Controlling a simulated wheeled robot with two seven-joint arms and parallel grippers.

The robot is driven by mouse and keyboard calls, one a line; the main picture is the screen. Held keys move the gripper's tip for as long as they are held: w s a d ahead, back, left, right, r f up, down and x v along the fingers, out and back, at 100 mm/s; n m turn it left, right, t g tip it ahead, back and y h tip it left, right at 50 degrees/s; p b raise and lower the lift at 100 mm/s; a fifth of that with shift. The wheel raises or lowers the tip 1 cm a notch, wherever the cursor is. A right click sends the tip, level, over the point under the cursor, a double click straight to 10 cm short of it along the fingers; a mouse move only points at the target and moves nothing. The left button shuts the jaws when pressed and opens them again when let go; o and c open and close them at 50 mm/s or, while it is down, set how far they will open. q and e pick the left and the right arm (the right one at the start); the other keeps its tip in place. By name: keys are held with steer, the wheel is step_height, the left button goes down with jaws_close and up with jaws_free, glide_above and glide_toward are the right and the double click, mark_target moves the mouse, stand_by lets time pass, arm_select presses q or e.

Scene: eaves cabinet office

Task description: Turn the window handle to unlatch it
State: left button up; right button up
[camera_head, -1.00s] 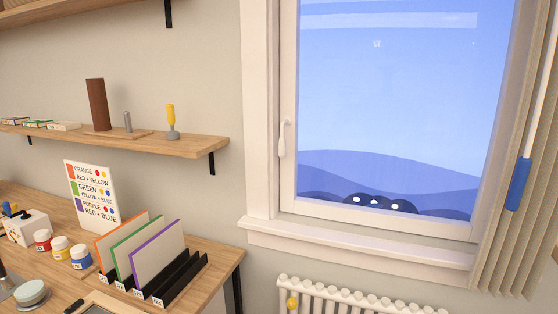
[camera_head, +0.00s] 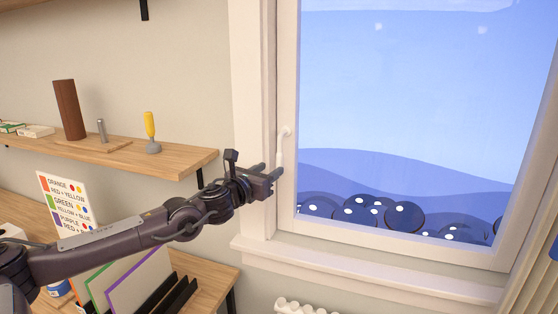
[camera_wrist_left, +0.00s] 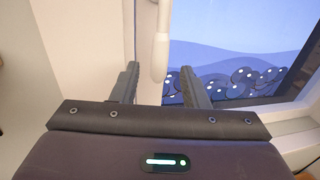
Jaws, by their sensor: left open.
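The white window handle (camera_head: 281,146) hangs down on the left side of the window frame (camera_head: 288,205) in the head view. In the left wrist view the handle (camera_wrist_left: 160,52) points down, and its lower end lies between the lines of my two fingers. My left gripper (camera_head: 278,172) is open, with its fingertips close to the handle's lower end. In the left wrist view the left gripper (camera_wrist_left: 160,84) shows a clear gap between its fingers and holds nothing. I cannot tell whether a finger touches the handle. My right gripper is not in view.
A wooden shelf (camera_head: 180,160) with a brown cylinder (camera_head: 69,110) and a yellow-handled tool (camera_head: 150,130) is on the left wall. A window sill (camera_head: 370,270) and radiator (camera_head: 300,306) are below the window.

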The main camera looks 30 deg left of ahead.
mark_target(277, 164)
arm_select(q)
steer(key=w+p, duration=0.2)
steer(key=w, duration=0.3)
steer(key=shift+a, duration=0.15)
steer(key=shift+w, duration=0.7)
steer(key=shift+f, duration=0.1)
steer(key=shift+c, duration=1)
jaws_close()
